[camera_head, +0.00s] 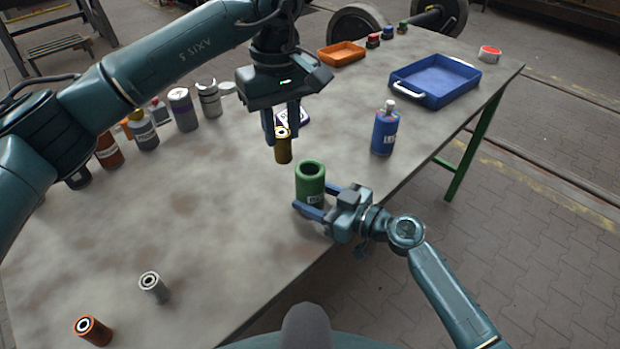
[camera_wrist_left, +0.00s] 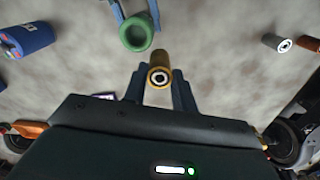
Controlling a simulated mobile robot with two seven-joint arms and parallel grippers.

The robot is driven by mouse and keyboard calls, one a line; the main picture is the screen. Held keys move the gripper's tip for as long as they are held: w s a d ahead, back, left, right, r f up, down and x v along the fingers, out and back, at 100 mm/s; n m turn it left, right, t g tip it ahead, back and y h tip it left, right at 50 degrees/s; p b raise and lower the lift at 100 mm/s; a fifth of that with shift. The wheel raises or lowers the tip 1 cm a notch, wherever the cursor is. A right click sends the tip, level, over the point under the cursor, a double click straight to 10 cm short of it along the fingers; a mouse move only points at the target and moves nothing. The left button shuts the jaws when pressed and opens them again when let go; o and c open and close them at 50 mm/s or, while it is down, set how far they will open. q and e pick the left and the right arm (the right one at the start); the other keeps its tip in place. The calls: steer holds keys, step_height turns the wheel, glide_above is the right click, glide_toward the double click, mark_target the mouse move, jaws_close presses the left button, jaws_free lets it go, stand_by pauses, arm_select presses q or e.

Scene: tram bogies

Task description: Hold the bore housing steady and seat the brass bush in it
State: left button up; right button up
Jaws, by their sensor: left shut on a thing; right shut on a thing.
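The green bore housing (camera_head: 310,184) stands upright on the table with its round opening facing up. My right gripper (camera_head: 318,204) is shut on it low down from the right. My left gripper (camera_head: 281,128) points down and is shut on the brass bush (camera_head: 284,150), which it holds upright above and behind the housing in the head view. In the left wrist view the bush (camera_wrist_left: 159,72) sits between the left fingers, and the housing (camera_wrist_left: 137,33) is apart from it, above and slightly left. The housing's lower side is partly hidden by the right gripper.
A grey bush (camera_head: 153,286) and a copper-coloured bush (camera_head: 93,330) are at the front left. A blue bottle (camera_head: 385,130) stands right of the housing. A blue tray (camera_head: 436,82) and an orange tray (camera_head: 341,54) are at the back. Several containers (camera_head: 183,108) line the left.

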arm_select(q)
steer(key=d+r+n, duration=0.2)
steer(key=d+r, duration=0.2)
steer(key=f, duration=0.6)
steer(key=w+f, duration=0.1)
steer(key=f, duration=0.3)
steer(key=shift+d, duration=0.3)
steer(key=shift+f, duration=0.15)
steer(key=o, duration=1)
step_height(320, 180, up, 12)
steer(key=shift+r, duration=0.15)
